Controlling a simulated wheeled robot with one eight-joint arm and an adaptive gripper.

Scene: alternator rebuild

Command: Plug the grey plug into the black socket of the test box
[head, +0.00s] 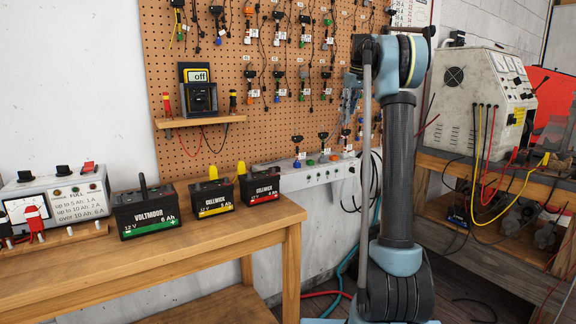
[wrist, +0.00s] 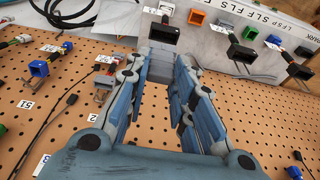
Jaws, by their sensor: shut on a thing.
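My gripper (wrist: 160,78) fills the middle of the wrist view, its two blue-grey fingers reaching away from the camera. It is shut on a grey block, seemingly the grey plug (wrist: 160,66), at the fingertips. Just beyond is a black open-fronted housing (wrist: 163,33); I cannot tell whether it touches the plug or is the task's socket. Other black housings (wrist: 243,51) show to the right. The pale box along the wall, seemingly the test box (wrist: 140,18), lies behind; it also shows in the head view (head: 318,175). In the head view my gripper (head: 348,104) is small beside the pegboard.
Several labelled connectors with cables hang on the pegboard (head: 205,70) around my gripper. A wooden bench (head: 150,255) at left carries batteries (head: 147,211) and a meter box (head: 50,195). A large machine (head: 480,90) with yellow and red cables stands at right.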

